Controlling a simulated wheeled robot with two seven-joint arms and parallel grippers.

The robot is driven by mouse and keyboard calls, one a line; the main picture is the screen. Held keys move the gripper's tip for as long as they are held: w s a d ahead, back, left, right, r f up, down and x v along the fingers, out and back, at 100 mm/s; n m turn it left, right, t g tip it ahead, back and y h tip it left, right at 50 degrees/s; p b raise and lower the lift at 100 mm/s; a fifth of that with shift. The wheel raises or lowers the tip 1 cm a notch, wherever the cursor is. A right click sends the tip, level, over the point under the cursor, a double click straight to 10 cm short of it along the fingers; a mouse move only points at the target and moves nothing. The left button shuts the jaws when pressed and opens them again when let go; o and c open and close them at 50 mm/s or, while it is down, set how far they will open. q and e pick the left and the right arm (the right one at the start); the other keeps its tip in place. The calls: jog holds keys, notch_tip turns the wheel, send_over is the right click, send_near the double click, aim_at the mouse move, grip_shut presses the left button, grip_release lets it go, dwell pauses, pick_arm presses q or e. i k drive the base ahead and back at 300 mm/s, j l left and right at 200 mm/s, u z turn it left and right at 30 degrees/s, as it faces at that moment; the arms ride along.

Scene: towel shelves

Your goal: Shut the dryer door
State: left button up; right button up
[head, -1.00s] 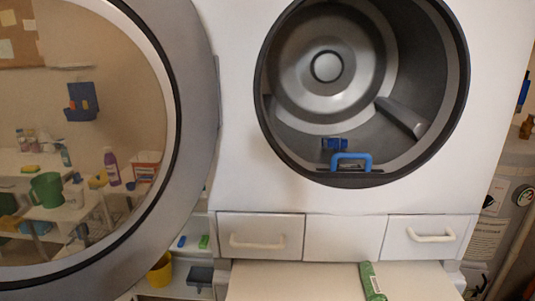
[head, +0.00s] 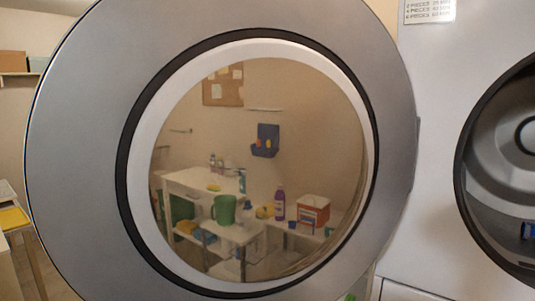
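The dryer door (head: 75,150) is a large grey round door with a black ring and a glass middle. It stands open to the left of the dryer and fills most of the head view. Its hinge side is at the right, by the white dryer front (head: 435,80). The dark round drum opening (head: 505,165) is uncovered and cut off by the right edge of the view. A bit of a blue thing (head: 528,231) shows inside it. Neither of my grippers is in view.
Through or in the door glass I see shelves, a green jug (head: 224,209), a purple bottle (head: 280,203) and a blue wall holder (head: 266,140). A table with a yellow thing (head: 12,218) stands at the far left. A label (head: 429,11) is on the dryer.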

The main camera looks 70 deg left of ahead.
aim_at(103, 100)
jog(key=k+l, duration=0.85)
jog(key=k, duration=0.75)
jog(key=k+l+z, duration=0.15)
jog(key=k, duration=0.45)
jog(key=k+j, duration=0.45)
jog(key=j, duration=0.15)
jog(key=k+j+z, duration=0.1)
jog(key=k+j, duration=0.35)
jog(key=j, duration=0.15)
jog(key=j+z, duration=0.1)
jog(key=j, duration=2.4)
jog(key=i+j, duration=0.1)
jog(key=j, duration=0.3)
